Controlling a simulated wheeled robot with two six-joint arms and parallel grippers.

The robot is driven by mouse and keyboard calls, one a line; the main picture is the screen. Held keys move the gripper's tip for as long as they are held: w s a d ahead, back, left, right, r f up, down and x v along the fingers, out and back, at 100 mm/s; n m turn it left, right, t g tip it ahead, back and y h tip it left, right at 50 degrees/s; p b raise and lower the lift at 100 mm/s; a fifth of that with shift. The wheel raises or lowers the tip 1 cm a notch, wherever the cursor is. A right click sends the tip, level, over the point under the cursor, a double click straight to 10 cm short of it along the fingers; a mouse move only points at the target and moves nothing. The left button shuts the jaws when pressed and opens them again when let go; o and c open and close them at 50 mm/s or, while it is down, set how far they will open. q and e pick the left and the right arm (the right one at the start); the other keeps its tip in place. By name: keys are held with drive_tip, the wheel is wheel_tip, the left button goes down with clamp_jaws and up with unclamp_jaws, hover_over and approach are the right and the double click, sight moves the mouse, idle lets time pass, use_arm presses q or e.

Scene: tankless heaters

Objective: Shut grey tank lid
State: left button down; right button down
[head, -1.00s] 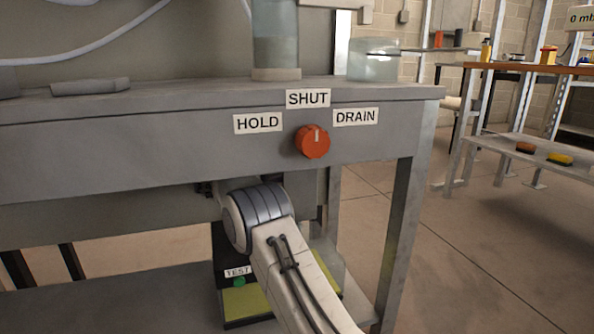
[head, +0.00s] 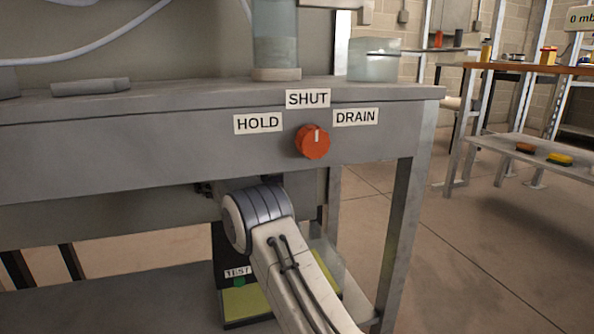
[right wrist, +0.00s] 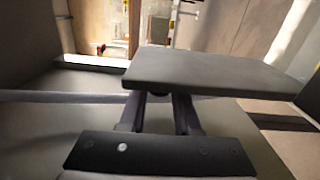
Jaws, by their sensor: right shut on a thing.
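In the right wrist view my right gripper (right wrist: 160,112) is shut on a flat grey slab (right wrist: 215,72). The slab lies across the fingertips and hides them. I cannot tell from this view whether it is the grey tank lid or a part of it. In the head view my right arm reaches up under the bench, and its gripper is hidden behind the bench front. No tank lid can be made out in the head view. My left gripper is in neither view.
The grey bench (head: 200,150) has an orange knob (head: 313,142) pointing at SHUT, between HOLD and DRAIN labels. Below stands a dark box with a TEST label (head: 238,271). A clear cylinder (head: 275,40) and glass vessel (head: 373,62) stand on top. The floor at right is open.

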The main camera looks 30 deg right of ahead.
sight(301, 174)
idle(0.3)
drive_tip(key=s+b, duration=0.1)
drive_tip(key=s+m+b, duration=0.1)
drive_tip(key=shift+a+f+m+b, duration=0.1)
drive_tip(key=shift+a+m+b, duration=0.2)
drive_tip(key=shift+b, duration=0.05)
drive_tip(key=shift+s+a+m+b, duration=0.1)
drive_tip(key=shift+s+m+b, duration=0.2)
drive_tip(key=shift+s, duration=0.15)
drive_tip(key=shift+s+a+r+m, duration=0.1)
drive_tip(key=shift+s+r+m, duration=0.1)
drive_tip(key=shift+s+m, duration=0.1)
drive_tip(key=c, duration=0.6)
unclamp_jaws()
